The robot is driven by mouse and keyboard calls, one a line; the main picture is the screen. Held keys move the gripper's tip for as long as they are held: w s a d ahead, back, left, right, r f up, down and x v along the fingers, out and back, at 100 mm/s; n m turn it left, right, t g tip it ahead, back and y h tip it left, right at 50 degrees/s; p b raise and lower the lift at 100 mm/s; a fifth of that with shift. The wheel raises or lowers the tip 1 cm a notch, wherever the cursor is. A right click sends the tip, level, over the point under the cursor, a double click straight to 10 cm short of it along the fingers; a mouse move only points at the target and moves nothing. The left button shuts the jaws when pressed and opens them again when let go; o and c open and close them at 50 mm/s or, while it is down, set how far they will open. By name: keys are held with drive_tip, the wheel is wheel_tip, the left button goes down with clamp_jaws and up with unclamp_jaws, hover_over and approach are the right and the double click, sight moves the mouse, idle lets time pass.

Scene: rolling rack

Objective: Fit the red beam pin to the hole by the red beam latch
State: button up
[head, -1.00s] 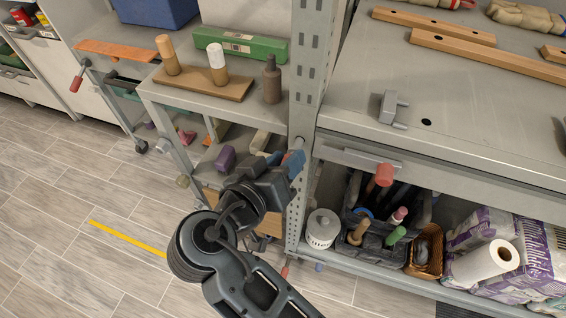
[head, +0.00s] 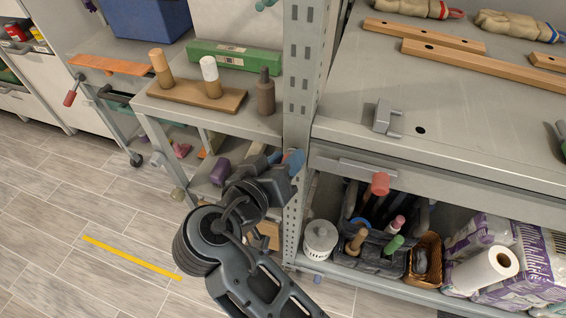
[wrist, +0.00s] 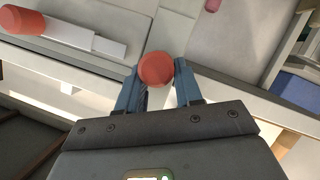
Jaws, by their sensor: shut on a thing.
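My gripper (wrist: 158,85) is shut on the red beam pin (wrist: 156,68), whose round red head shows between the blue fingertips in the wrist view. The pin's shank is hidden under its head. In the head view my gripper (head: 292,162) is in front of the perforated grey post, left of the red beam latch, and the pin cannot be made out. The red beam latch (head: 380,184) is a red knob on a grey bar at the right shelf's front beam. It also shows at upper left in the wrist view (wrist: 22,20). I cannot make out the hole.
The perforated post (head: 298,70) stands right behind my gripper. A dark tool caddy (head: 370,258), a white tub (head: 320,238) and paper rolls sit on the lower shelf. A lower cart with wooden pegs (head: 160,68) stands left. The floor at left is clear.

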drive_tip(key=shift+w+d, duration=0.15)
drive_tip(key=shift+w, duration=0.2)
drive_tip(key=o, duration=1.2)
drive_tip(key=shift+c, duration=0.2)
drive_tip(key=b+v, duration=0.1)
drive_tip(key=v, duration=0.6)
drive_tip(key=shift+s+r, duration=0.2)
drive_tip(key=shift+s, duration=0.1)
